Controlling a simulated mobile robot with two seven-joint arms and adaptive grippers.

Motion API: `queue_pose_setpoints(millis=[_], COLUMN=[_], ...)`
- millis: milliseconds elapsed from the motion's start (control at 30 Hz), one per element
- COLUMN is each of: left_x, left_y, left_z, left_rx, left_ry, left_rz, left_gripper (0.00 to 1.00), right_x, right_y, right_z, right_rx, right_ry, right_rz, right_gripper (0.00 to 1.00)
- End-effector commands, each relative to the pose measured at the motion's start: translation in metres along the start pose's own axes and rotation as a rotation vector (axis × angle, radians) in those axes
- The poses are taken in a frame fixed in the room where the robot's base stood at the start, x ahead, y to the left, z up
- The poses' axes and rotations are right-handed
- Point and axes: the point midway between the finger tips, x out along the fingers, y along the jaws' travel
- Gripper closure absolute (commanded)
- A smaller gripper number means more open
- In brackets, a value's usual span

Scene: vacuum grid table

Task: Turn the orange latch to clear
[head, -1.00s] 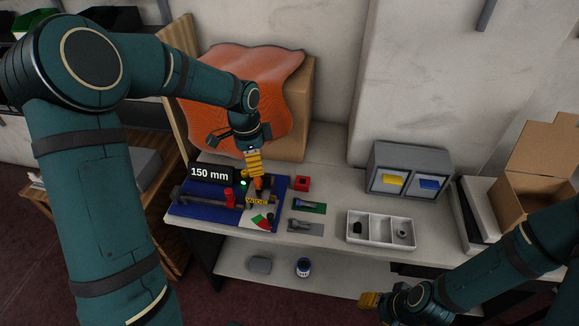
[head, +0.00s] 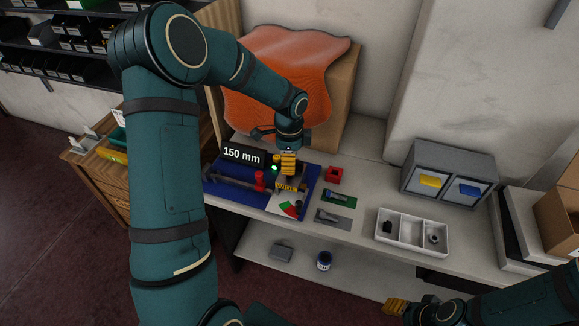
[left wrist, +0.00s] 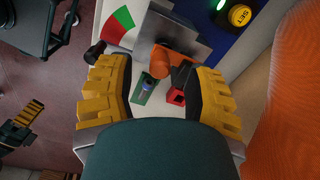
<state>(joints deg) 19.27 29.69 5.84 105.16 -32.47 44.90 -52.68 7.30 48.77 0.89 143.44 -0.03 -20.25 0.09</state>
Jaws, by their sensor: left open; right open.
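The orange latch (left wrist: 176,66) shows in the left wrist view as an orange cylinder with a dark part beside it, at a grey metal plate. It lies between and beyond the fingers of my left gripper (left wrist: 158,100), which is open. I cannot tell whether a finger touches it. In the head view my left gripper (head: 288,166) is over the blue fixture board (head: 226,190) and largely hides the latch. A red-and-green dial (head: 288,209) is on the board's near right. My right gripper (head: 396,307) is open, low at the front, away from the board.
A 150 mm display (head: 242,154) stands behind the board. A yellow SET button (left wrist: 240,15) is near a green light. A red block (head: 333,175), a green mat (head: 338,197) and a white divided tray (head: 412,232) lie to the right. A grey two-bin box (head: 450,170) stands farther right.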

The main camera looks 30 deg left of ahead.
Motion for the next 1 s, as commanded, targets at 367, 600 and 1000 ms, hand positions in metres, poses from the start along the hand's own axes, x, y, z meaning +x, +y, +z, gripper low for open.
queue_pose_setpoints(millis=[367, 600, 1000], left_x=[0.020, 0.020, 0.020], left_y=[0.000, 0.000, 0.000], left_z=[0.000, 0.000, -0.001], left_rx=[-0.001, -0.001, -0.009], left_ry=[0.001, 0.001, 0.000], left_rz=[0.000, 0.000, 0.000], left_gripper=[0.48, 0.70, 1.00], right_x=[0.005, 0.004, 0.005], right_y=[0.002, 0.002, 0.002], right_z=[-0.001, -0.001, -0.001], right_rx=[0.000, 0.000, 0.000], right_ry=[0.003, 0.003, 0.003], right_rz=[0.000, 0.000, 0.000], right_gripper=[0.53, 0.53, 0.53])
